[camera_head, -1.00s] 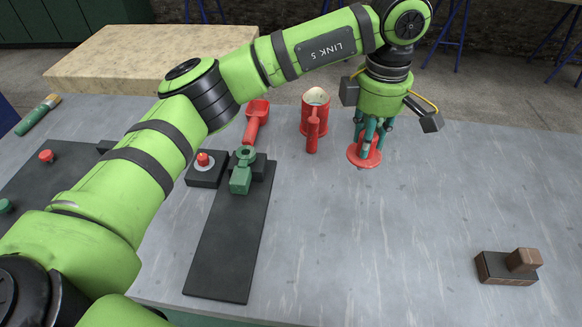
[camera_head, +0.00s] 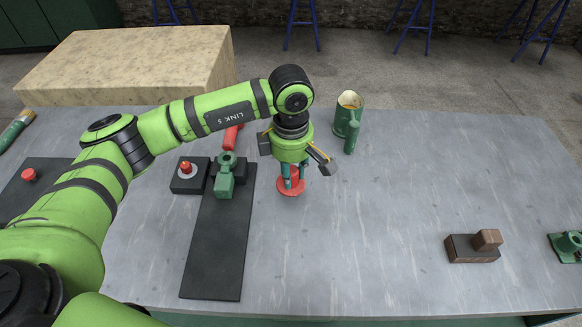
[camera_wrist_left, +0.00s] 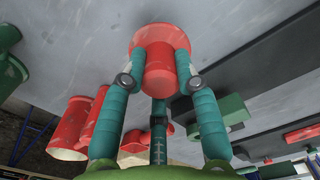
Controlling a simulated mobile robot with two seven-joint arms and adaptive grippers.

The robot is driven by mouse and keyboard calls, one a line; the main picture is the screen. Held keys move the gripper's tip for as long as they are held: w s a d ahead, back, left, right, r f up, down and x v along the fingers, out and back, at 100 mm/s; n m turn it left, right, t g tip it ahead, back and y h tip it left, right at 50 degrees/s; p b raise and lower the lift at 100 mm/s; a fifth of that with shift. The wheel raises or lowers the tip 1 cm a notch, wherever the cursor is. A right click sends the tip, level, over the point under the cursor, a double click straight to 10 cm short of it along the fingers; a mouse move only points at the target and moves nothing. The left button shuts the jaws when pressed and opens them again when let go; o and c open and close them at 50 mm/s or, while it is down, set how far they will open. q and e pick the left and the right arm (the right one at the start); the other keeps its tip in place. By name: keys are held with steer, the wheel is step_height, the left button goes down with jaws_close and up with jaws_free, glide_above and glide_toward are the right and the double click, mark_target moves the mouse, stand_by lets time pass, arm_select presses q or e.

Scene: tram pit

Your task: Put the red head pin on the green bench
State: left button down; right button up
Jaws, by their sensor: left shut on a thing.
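My left gripper (camera_head: 291,180) is shut on a red piece with a round flange, which I take for the red head pin (camera_head: 291,187). It points down over the grey tabletop, right of the long dark plate. In the left wrist view the pin (camera_wrist_left: 160,70) sits between the teal fingers (camera_wrist_left: 158,85), flange outward. I cannot tell whether the flange touches the top. The bench (camera_head: 380,220) has a grey top; a green strip (camera_head: 250,320) shows along its near side. My right gripper is not in view.
A dark plate with a green clamp (camera_head: 225,175) and a block with a red knob (camera_head: 187,168) stand left. A green mug (camera_head: 347,118) is behind right; a red mug (camera_wrist_left: 72,130) shows in the wrist view. A brown block (camera_head: 472,247) lies right. The middle is clear.

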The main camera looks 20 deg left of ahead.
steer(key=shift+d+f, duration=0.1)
arm_select(q)
steer(key=shift+f+b, duration=0.2)
steer(key=shift+b, duration=0.1)
steer(key=c, duration=0.9)
jaws_free()
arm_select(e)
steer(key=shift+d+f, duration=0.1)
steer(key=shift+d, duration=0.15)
arm_select(q)
steer(key=shift+r, duration=0.1)
steer(key=shift+r+p, duration=0.15)
steer(key=shift+p, duration=0.15)
steer(key=shift+r, duration=0.25)
step_height(320, 180, up, 12)
steer(key=b, duration=0.4)
steer(key=shift+f, duration=0.25)
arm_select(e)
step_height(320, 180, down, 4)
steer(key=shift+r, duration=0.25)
